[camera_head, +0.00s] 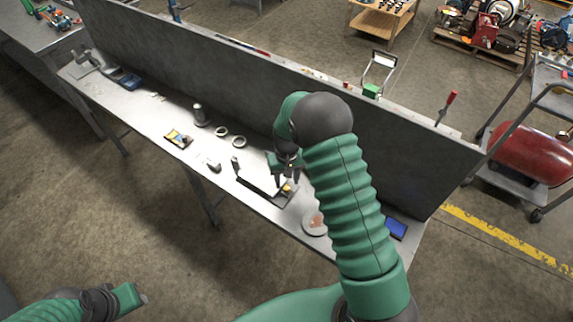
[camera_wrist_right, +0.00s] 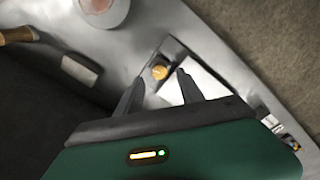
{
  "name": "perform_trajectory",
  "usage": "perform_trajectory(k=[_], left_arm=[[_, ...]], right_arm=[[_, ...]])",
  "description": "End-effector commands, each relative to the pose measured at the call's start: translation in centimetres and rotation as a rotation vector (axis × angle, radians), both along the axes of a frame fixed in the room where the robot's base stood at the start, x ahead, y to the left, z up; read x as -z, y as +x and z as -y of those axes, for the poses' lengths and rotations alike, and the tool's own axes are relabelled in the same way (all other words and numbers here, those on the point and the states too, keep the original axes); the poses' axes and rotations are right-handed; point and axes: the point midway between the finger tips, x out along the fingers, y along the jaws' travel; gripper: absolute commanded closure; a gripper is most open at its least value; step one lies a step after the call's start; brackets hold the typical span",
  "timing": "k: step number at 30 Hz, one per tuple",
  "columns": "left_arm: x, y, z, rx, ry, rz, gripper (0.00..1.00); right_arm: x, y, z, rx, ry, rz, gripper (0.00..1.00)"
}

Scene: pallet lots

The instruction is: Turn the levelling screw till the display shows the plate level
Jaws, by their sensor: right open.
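A pale plate (camera_head: 262,181) lies on a dark base on the bench in the head view; part of it also shows in the right wrist view (camera_wrist_right: 205,88). A brass-coloured round screw head (camera_wrist_right: 160,72) sits at the base's corner. My right gripper (camera_wrist_right: 160,77) is open, its two fingers apart on either side of the screw head in the picture; I cannot tell whether they touch it. In the head view the right gripper (camera_head: 287,178) hangs over that end of the plate. My left gripper (camera_head: 138,296) is low at the left, away from the bench. No display reading is legible.
A blue-faced flat device (camera_head: 397,228) lies at the bench's right end. A round dish (camera_head: 306,228) is nearer the plate. Rings (camera_head: 239,142), a dark cylinder (camera_head: 200,115) and a small box (camera_head: 178,139) stand left. A tall grey panel (camera_head: 235,85) backs the bench.

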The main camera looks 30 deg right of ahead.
Motion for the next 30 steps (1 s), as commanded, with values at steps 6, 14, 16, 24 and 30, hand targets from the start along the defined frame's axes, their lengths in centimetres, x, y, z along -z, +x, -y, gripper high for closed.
perform_trajectory(k=[6, 14, 16, 24, 30], left_arm=[[0.7, 0.0, 0.0, 0.0, 0.0, 0.0, 0.64], [1.1, 0.0, 0.0, 0.0, 0.0, 0.0, 0.64], [1.1, 0.0, 0.0, 0.0, 0.0, 0.0, 0.64], [1.1, 0.0, 0.0, 0.0, 0.0, 0.0, 0.64], [1.1, 0.0, 0.0, 0.0, 0.0, 0.0, 0.64]], right_arm=[[-6.5, 0.2, 0.0, -0.002, -0.001, 0.008, 0.55], [-12.6, 0.3, 0.1, -0.001, -0.001, 0.004, 0.55], [-13.4, 0.3, 0.1, -0.001, -0.001, 0.003, 0.55], [-13.9, 0.2, 0.1, -0.001, -0.001, 0.001, 0.55], [-13.9, 0.2, 0.1, -0.001, 0.0, 0.001, 0.55]])
